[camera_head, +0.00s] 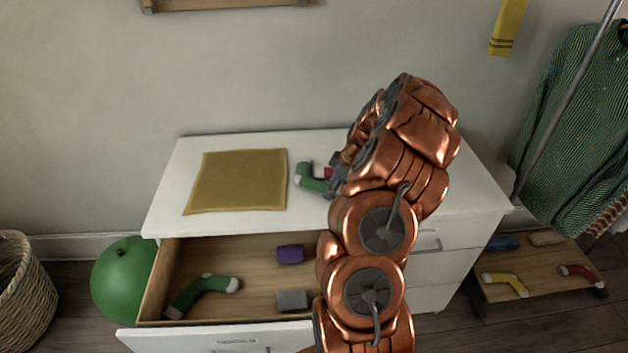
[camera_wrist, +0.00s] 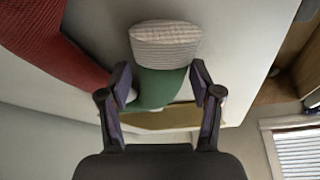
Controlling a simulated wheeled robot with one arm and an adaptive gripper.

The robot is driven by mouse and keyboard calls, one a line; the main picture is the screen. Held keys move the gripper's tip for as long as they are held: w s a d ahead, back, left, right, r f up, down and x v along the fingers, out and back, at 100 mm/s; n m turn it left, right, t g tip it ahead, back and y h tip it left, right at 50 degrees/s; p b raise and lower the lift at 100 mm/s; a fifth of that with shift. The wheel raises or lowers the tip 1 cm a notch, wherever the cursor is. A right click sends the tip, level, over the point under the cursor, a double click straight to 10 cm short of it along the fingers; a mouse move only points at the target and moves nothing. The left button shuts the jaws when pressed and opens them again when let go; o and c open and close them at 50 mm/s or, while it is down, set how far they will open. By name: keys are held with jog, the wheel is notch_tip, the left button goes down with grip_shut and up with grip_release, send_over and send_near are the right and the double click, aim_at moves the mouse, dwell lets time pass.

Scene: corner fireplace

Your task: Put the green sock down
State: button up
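A green sock (camera_head: 312,180) with white ends is at the dresser top, right of the mustard mat. In the wrist view, the green sock (camera_wrist: 162,88) lies between the two fingers, its ribbed cuff pointing up in the picture. I cannot tell whether the sock touches the dresser top. Another green sock (camera_head: 206,290) lies in the open drawer.
The mustard mat (camera_head: 237,180) lies bare on the white dresser (camera_head: 172,205). The open drawer (camera_head: 240,258) also holds a purple block (camera_head: 290,254) and a grey block (camera_head: 292,300). A green balloon-like ball (camera_head: 122,280) and a wicker basket (camera_head: 24,295) stand left; a low rack (camera_head: 540,280) stands right.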

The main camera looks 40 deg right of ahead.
jog(key=c, duration=0.5)
jog(key=shift+r, duration=0.1)
jog(key=shift+c, duration=0.2)
